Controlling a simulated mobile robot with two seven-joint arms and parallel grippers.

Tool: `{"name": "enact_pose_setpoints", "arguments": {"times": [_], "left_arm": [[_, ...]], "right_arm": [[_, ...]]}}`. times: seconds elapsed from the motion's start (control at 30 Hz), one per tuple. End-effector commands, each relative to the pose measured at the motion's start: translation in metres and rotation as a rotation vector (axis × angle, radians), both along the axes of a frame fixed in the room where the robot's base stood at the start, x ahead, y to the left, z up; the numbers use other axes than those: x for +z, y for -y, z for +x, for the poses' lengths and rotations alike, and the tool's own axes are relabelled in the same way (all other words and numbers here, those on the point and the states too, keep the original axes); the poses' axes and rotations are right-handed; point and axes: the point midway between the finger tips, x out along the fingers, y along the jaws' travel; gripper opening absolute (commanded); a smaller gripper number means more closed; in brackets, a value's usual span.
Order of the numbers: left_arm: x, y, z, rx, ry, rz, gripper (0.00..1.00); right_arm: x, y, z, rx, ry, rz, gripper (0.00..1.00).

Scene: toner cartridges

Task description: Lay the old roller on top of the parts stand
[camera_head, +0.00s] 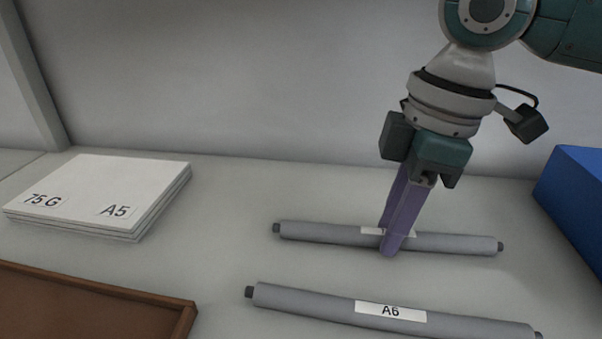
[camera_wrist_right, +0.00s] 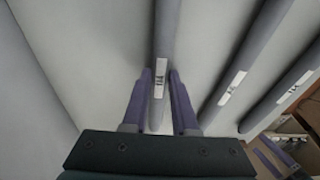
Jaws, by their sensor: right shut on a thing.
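My right gripper (camera_head: 391,248) is shut on the middle of a grey roller (camera_head: 455,242) that lies across the table, farther back than the other one in the head view. Its fingers point down, one on each side of it. The roller has dark end pins and a white label, partly hidden by the fingers. The right wrist view shows this roller (camera_wrist_right: 166,40) between the fingers (camera_wrist_right: 160,88); I cannot read its label surely. I cannot tell which roller is the old one, and I cannot identify the parts stand. Small purple parts at the wrist view's lower right may be my left gripper.
A second grey roller (camera_head: 300,300), labelled A6, lies in front. The wrist view shows a third roller (camera_wrist_right: 280,103) farther right. A white paper stack (camera_head: 110,180) marked 75 G and A5 and a brown tray (camera_head: 190,318) are at left. A blue box (camera_head: 575,200) stands at right.

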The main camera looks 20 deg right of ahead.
Motion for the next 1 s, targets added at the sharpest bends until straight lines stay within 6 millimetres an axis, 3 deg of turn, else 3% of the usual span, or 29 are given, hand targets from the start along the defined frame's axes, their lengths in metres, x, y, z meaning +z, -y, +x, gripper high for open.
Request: {"name": "enact_pose_setpoints", "arguments": {"times": [0.3,0.33,0.57,0.87,1.0], "left_arm": [[0.001,-0.001,0.000,-0.002,0.000,0.003,1.00],[0.001,-0.001,0.000,-0.003,0.000,0.004,1.00],[0.001,-0.002,0.000,-0.006,0.000,0.009,1.00],[0.000,-0.003,0.000,-0.007,0.000,0.011,1.00],[0.010,-0.003,0.000,-0.007,-0.001,0.010,1.00]], "right_arm": [[-0.002,0.000,0.000,0.001,0.001,0.001,0.00],[-0.001,0.000,0.001,0.001,0.002,0.001,0.30],[-0.001,0.000,0.001,0.001,0.001,0.000,0.56],[0.002,0.000,0.001,0.001,0.003,-0.001,0.56],[0.024,0.003,0.000,-0.001,0.005,0.000,0.56]]}}
